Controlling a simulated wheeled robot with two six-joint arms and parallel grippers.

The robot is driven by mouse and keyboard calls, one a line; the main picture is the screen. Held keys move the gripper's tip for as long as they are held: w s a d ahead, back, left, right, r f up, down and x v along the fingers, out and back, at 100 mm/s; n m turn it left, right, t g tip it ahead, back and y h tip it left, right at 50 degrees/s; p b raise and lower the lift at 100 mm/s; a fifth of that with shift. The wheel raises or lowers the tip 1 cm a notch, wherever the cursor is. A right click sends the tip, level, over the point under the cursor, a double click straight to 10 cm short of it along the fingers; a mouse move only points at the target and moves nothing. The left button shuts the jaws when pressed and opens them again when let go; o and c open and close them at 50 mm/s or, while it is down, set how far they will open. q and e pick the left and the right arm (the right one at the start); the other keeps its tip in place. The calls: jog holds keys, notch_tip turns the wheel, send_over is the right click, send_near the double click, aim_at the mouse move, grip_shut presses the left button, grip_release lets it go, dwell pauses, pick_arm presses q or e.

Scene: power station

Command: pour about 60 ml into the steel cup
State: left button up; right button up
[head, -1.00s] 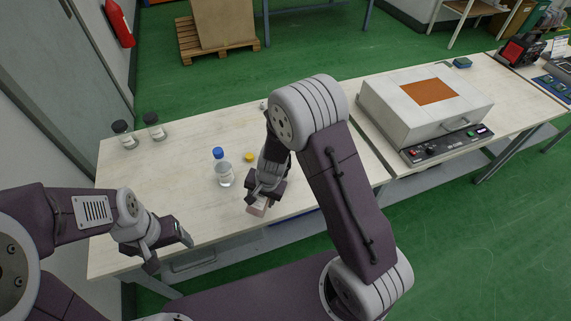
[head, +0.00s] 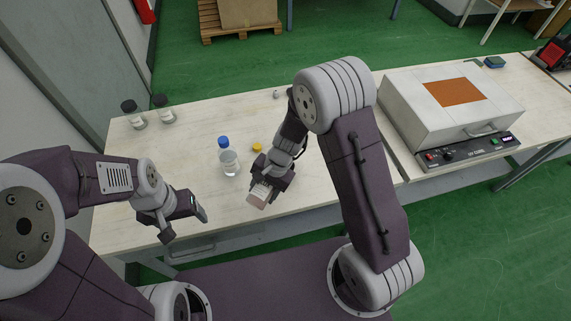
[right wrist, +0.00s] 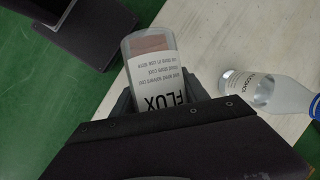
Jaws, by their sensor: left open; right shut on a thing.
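My right gripper (head: 269,181) is shut on a small clear bottle (head: 259,194), held over the front part of the table. In the right wrist view this bottle (right wrist: 158,85) has a white label reading FLUX and a reddish-brown band near its far end. I cannot tell its exact tilt, or whether its mouth is open. My left gripper (head: 184,224) is open and empty near the table's front left. I cannot make out a steel cup; a small grey thing (head: 276,94) at the back edge is too small to name.
A clear bottle with a blue cap (head: 229,160) stands left of the right gripper. A yellow cap (head: 257,147) lies behind the gripper. Two dark-capped jars (head: 135,116) (head: 163,110) stand at the back left. A large grey box unit (head: 450,105) is at the right.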

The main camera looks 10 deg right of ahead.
pick_arm(q)
jog(key=shift+w+d, duration=0.1)
jog(key=shift+d, duration=0.05)
pick_arm(e)
jog(key=shift+r, duration=0.1)
pick_arm(q)
jog(key=shift+w+d+r, duration=0.1)
jog(key=shift+d+r, duration=0.05)
jog(key=shift+d, duration=0.05)
pick_arm(e)
jog(key=shift+s+a+r+g+y, duration=0.15)
jog(key=shift+r+g+y, duration=0.1)
jog(key=shift+g+y, duration=0.05)
pick_arm(q)
jog(key=shift+w+d, duration=0.1)
jog(key=shift+d, duration=0.05)
pick_arm(e)
jog(key=shift+s, duration=0.1)
jog(key=shift+s+a+r, duration=0.1)
jog(key=shift+s+a, duration=0.05)
jog(key=shift+a, duration=0.1)
pick_arm(q)
jog(key=shift+w+d+r+p, duration=0.2)
jog(key=shift+w+d+p, duration=0.1)
jog(key=shift+p, duration=0.1)
pick_arm(e)
jog(key=shift+s+r+g+y, duration=0.1)
jog(key=shift+r+g+y, duration=0.2)
jog(key=shift+r, duration=0.05)
dwell(0.9)
